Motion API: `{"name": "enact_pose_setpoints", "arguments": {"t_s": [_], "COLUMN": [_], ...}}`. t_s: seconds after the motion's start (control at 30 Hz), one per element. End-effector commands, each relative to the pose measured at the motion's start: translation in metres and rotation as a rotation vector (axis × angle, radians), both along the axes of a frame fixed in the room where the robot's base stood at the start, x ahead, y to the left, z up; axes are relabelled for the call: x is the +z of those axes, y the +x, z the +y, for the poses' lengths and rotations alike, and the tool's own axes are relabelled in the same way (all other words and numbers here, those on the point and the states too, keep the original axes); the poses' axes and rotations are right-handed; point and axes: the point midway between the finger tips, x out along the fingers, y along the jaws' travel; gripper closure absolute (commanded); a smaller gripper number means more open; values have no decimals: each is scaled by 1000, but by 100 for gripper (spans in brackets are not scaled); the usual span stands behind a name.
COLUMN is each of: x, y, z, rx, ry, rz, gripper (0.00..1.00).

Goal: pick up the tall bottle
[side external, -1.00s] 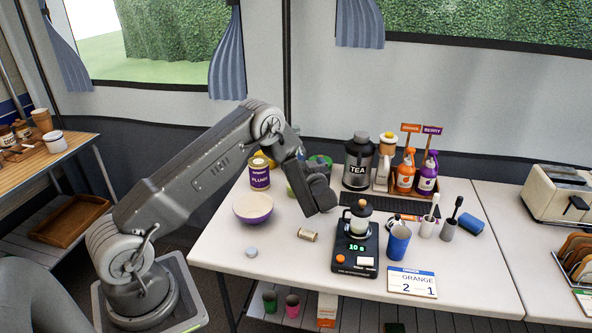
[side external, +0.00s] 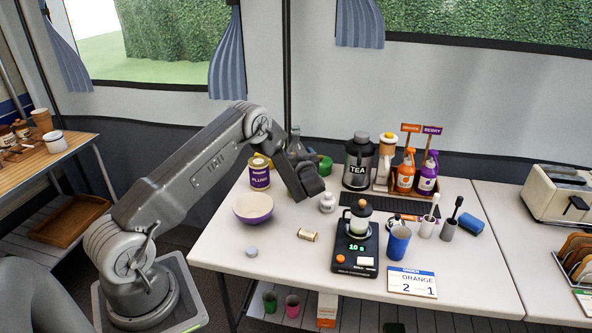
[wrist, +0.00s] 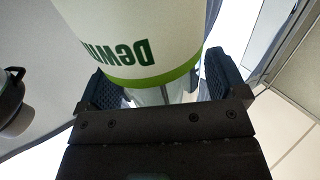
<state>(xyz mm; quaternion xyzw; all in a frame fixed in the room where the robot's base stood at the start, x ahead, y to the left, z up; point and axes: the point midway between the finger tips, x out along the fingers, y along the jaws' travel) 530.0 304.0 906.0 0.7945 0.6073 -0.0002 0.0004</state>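The tall bottle shows in the side external view as a clear neck (side external: 295,137) rising behind my arm; its lower part is hidden there. In the wrist view the bottle (wrist: 140,45) is large and close, with a white label, green lettering and a green band above clear glass. My gripper (wrist: 165,88) has one finger on each side of the bottle's clear part. The fingers look apart from the glass, with a narrow gap on each side. In the side external view my gripper (side external: 312,182) is low over the table's back left, its fingers hard to make out.
A purple-labelled tin (side external: 260,178) and a bowl (side external: 253,209) stand to the left. A small white jar (side external: 327,203) is just in front of my gripper. A scale (side external: 355,262) and a blue cup (side external: 398,243) stand farther forward.

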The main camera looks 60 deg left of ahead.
Motion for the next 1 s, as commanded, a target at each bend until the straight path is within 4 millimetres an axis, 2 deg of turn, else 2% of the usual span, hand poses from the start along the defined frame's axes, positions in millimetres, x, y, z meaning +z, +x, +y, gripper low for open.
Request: {"name": "enact_pose_setpoints", "arguments": {"t_s": [0.07,0.67,1.0], "x": [0,0,3], "y": [0,0,0], "z": [0,0,0], "rx": [0,0,0], "ry": [0,0,1], "rz": [0,-1,-2], "gripper": [17,74,76]}}
